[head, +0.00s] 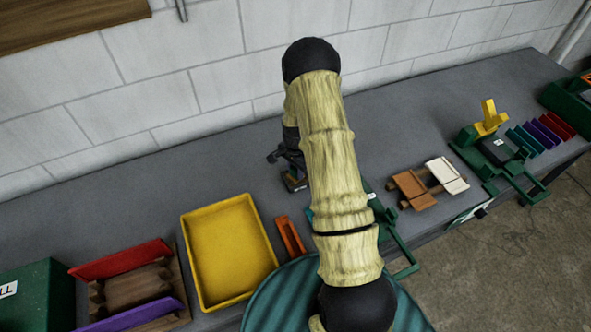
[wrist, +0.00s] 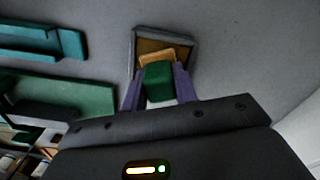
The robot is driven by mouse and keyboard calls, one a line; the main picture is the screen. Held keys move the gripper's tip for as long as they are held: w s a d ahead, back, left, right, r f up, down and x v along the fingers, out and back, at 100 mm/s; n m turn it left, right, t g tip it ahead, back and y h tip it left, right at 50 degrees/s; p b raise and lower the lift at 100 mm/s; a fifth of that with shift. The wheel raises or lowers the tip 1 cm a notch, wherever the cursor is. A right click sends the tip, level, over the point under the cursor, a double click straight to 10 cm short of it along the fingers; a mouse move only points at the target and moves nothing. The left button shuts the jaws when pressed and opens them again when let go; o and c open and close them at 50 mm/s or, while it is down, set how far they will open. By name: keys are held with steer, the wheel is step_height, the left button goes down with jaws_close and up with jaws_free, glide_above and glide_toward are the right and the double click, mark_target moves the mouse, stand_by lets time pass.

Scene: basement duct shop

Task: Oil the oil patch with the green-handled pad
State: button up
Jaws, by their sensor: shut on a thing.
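In the wrist view my gripper (wrist: 158,76) has its two purple fingers closed on the green handle (wrist: 158,84) of the pad. The tan pad (wrist: 158,56) shows beyond the handle. It lies over the oil patch (wrist: 148,45), a brown square inside a grey frame, and hides part of it. I cannot tell whether the pad touches the patch. In the head view my gripper (head: 288,158) is partly hidden behind my arm, just above the small framed patch (head: 294,183) on the grey bench; the pad is not clear there.
A yellow tray (head: 190,240) and an orange-brown narrow holder (head: 290,237) stand left of my arm. A green fixture (head: 498,150) and brown and white plates (head: 446,175) are to the right. The wall (head: 215,90) runs behind the bench. Bare bench lies left of the patch.

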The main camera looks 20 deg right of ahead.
steer(key=shift+s+f, duration=0.1)
steer(key=shift+s, duration=0.1)
steer(key=shift+w+r+p, duration=0.2)
steer(key=shift+r+p, duration=1.9)
steer(key=shift+r, duration=1.5)
